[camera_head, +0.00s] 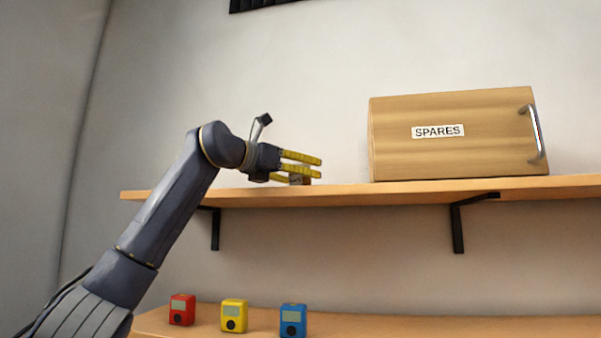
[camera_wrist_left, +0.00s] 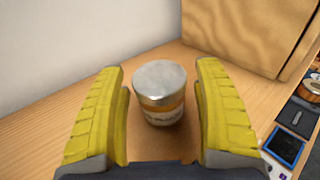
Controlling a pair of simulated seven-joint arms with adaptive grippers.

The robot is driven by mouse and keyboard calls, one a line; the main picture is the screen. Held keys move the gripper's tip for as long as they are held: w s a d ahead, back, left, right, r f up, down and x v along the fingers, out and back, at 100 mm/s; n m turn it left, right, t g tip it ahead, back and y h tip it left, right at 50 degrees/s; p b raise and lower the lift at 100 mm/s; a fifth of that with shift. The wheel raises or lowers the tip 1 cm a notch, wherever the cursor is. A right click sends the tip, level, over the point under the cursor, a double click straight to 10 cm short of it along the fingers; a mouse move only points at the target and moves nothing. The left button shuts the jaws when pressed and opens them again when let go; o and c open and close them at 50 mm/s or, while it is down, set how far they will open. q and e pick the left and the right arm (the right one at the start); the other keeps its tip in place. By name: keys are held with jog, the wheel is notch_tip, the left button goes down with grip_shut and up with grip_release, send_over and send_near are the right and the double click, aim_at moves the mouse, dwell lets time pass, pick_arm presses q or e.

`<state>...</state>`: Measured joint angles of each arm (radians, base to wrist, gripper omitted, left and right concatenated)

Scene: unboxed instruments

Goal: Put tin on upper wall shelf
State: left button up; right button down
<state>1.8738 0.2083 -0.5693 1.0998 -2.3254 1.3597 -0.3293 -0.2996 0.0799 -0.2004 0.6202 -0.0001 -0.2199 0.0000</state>
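The tin (camera_wrist_left: 160,95) has a silvery lid and an orange and white band, and stands upright on the wooden upper wall shelf (camera_wrist_left: 60,135) in the left wrist view. In the head view the tin (camera_head: 299,179) shows as a small part behind the yellow fingers, on the upper shelf (camera_head: 350,194). My left gripper (camera_head: 318,167) is over the shelf, its fingers on either side of the tin. In the left wrist view the left gripper (camera_wrist_left: 162,80) is open, with gaps between fingers and tin. My right gripper is not in view.
A wooden SPARES box (camera_head: 450,150) with a metal handle stands on the upper shelf to the right of the tin. Red (camera_head: 182,309), yellow (camera_head: 234,315) and blue (camera_head: 292,320) instruments stand on the lower shelf. The shelf between tin and box is clear.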

pick_arm(q)
jog(key=shift+r, duration=0.15)
jog(key=v, duration=1.2)
jog(key=shift+a, duration=0.1)
dwell(0.3)
